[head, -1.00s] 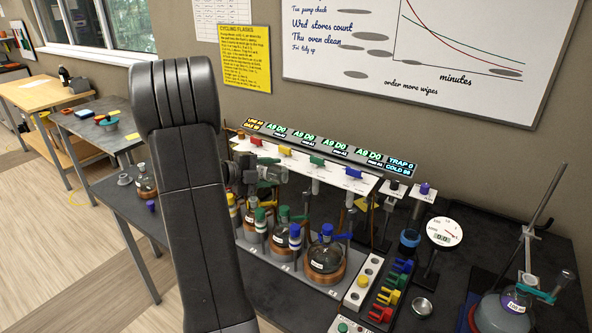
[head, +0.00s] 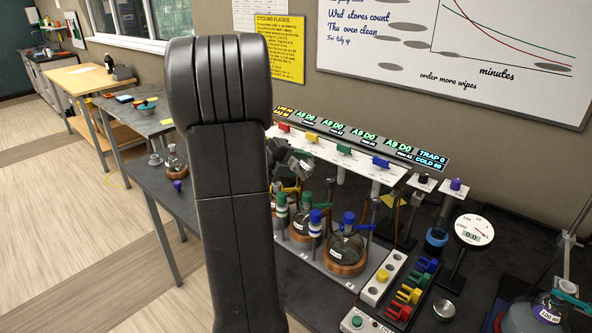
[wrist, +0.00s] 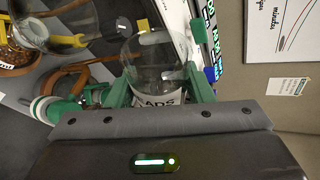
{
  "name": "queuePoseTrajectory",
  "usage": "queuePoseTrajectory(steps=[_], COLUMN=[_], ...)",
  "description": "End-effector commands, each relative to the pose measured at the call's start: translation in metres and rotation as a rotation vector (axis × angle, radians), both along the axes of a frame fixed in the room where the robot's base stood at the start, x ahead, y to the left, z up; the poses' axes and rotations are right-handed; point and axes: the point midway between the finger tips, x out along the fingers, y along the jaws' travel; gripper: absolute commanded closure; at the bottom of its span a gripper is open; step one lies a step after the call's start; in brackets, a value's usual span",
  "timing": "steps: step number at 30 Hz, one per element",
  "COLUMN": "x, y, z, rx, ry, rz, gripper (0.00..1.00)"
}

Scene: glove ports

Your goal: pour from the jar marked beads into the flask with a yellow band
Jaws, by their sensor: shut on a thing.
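My gripper (wrist: 157,95) has green fingers and is shut on the clear jar marked beads (wrist: 155,58) in the wrist view. Only "ADS" of its label shows, just above the gripper body. The jar looks tilted, and I cannot make out its contents. A glass flask (wrist: 95,12) with a yellow part at its neck shows at the upper left of the wrist view, apart from the jar. It seems to be the yellow-banded flask. In the head view my arm hides most of that flask, and my gripper (head: 288,157) is partly visible above the flask row.
Flasks with green (head: 303,222) and blue (head: 346,250) stoppers stand close together in a row. A panel with coloured valves (head: 345,150) is behind them. A button strip (head: 381,280), a coloured clip rack (head: 412,290) and a gauge (head: 474,231) stand to the right.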

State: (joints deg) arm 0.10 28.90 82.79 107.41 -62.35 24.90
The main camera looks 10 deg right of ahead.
Motion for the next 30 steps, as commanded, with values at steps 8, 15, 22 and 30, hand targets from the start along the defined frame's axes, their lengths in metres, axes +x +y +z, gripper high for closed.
queuePoseTrajectory(steps=[8, 15, 22, 30], x=[-0.004, -0.007, -0.010, -0.013], y=[-0.004, -0.006, -0.008, -0.010], z=[-0.007, -0.010, -0.013, -0.016], rx=[0.090, 0.163, 0.232, 0.309], ry=[-0.120, -0.213, -0.300, -0.400], rz=[-0.002, -0.002, -0.001, -0.002], gripper=[0.77, 0.77, 0.77, 0.77])
